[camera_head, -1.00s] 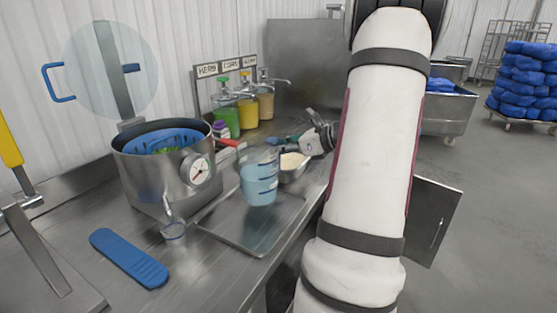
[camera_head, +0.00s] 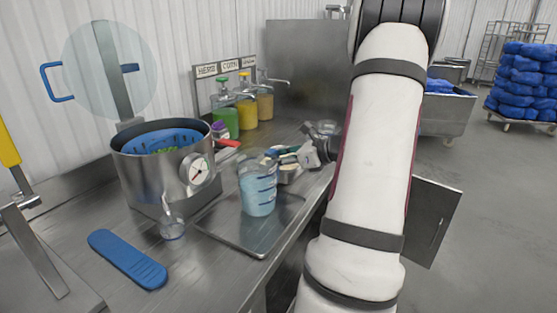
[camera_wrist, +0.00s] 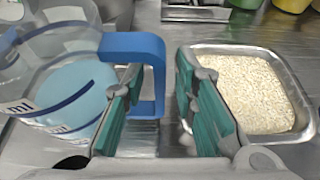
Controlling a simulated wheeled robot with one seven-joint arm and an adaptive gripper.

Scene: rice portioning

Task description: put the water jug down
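The water jug (camera_head: 257,190) is clear with blue marks, a blue handle and light blue water. It stands upright on the flat metal tray (camera_head: 232,236) on the counter. In the wrist view the jug (camera_wrist: 75,85) is at the left and its blue handle (camera_wrist: 154,80) reaches between my fingers. My gripper (camera_wrist: 160,75) is open around the handle, one finger inside the handle loop and one beyond it, with a gap showing on the right. In the head view my gripper (camera_head: 290,155) is small beside the jug, and its fingertips are hard to make out.
A metal pan of rice (camera_wrist: 245,95) is just right of my gripper. A steel pot with a gauge (camera_head: 165,175), a small clear cup (camera_head: 172,229) and a blue paddle (camera_head: 128,258) are to the left. Pump dispensers (camera_head: 245,108) stand behind.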

